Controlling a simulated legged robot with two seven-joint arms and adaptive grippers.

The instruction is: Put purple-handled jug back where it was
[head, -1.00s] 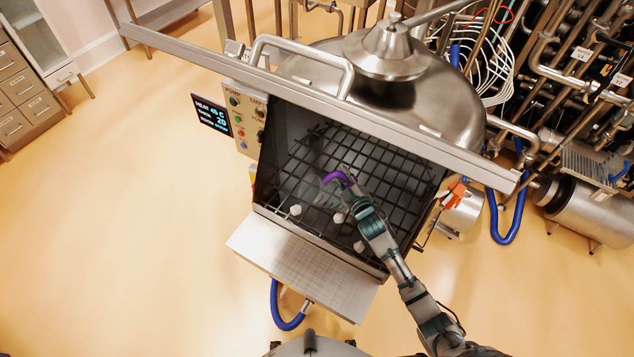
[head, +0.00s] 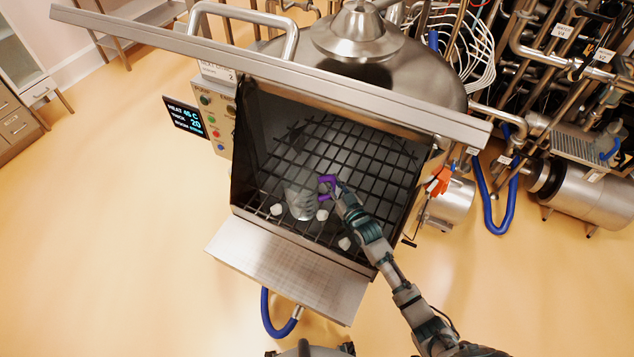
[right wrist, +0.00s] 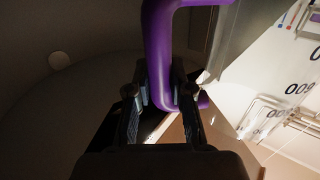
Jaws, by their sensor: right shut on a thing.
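The purple-handled jug (head: 301,203) is a clear or pale vessel inside the open hopper, above its black grid (head: 345,150). My right gripper (head: 333,187) is shut on its purple handle, which also shows in the right wrist view (right wrist: 158,50) between the two fingers (right wrist: 160,98). Part of the jug's wall with printed marks shows at the right of the wrist view. I cannot tell whether the jug touches the grid. My left gripper is not in view.
A perforated metal shelf (head: 285,270) juts out in front of the hopper. A long metal bar (head: 270,70) crosses above the opening. A control panel (head: 213,118) is on the left, pipes on the right.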

